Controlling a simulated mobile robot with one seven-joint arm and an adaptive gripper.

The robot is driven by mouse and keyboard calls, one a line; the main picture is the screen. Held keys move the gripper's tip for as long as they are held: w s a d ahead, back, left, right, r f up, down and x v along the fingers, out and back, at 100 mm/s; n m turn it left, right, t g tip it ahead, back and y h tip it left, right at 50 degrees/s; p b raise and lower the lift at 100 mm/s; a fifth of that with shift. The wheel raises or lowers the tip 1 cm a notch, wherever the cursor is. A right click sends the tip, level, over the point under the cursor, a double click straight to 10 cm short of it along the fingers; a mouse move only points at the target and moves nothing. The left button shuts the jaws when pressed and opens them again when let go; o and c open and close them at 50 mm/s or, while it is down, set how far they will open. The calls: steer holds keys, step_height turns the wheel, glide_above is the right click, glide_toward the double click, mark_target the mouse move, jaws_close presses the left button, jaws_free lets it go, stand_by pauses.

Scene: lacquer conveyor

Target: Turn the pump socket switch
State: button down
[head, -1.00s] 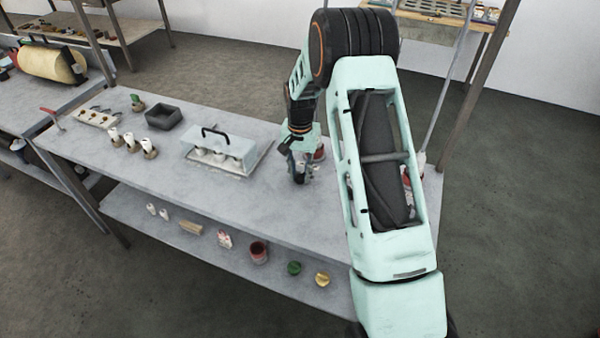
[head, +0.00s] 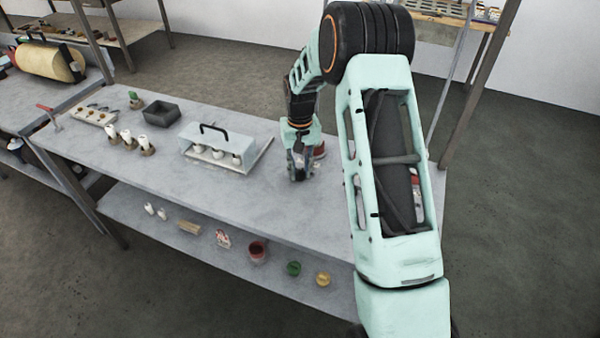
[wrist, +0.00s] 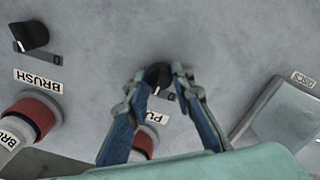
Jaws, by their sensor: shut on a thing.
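The pump socket switch is a small black knob (wrist: 158,75) on the grey bench top in the wrist view. A "0" mark sits beside it and a label starting "PU" lies below, partly covered by a finger. My gripper (wrist: 160,83) has one finger on each side of the knob and is shut on it. In the head view my gripper (head: 299,172) points down at the bench top (head: 245,200), right of the hooded tray. The knob is hidden there. A red-rimmed pump socket is mostly hidden behind my left finger in the wrist view.
A second black knob (wrist: 32,36) labelled BRUSH and its red-rimmed socket (wrist: 32,117) lie to the left. The hooded tray (head: 218,146) stands left of my gripper. White bottles (head: 127,138) and a dark box (head: 161,113) stand farther left. The bench front is clear.

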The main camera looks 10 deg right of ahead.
mark_target(300, 170)
steer(key=n+b, duration=0.1)
steer(key=n, duration=0.5)
steer(key=shift+n, duration=0.4)
stand_by(0.3)
steer(key=c, duration=1.7)
jaws_free()
steer(key=shift+o, duration=0.2)
step_height(300, 170, up, 12)
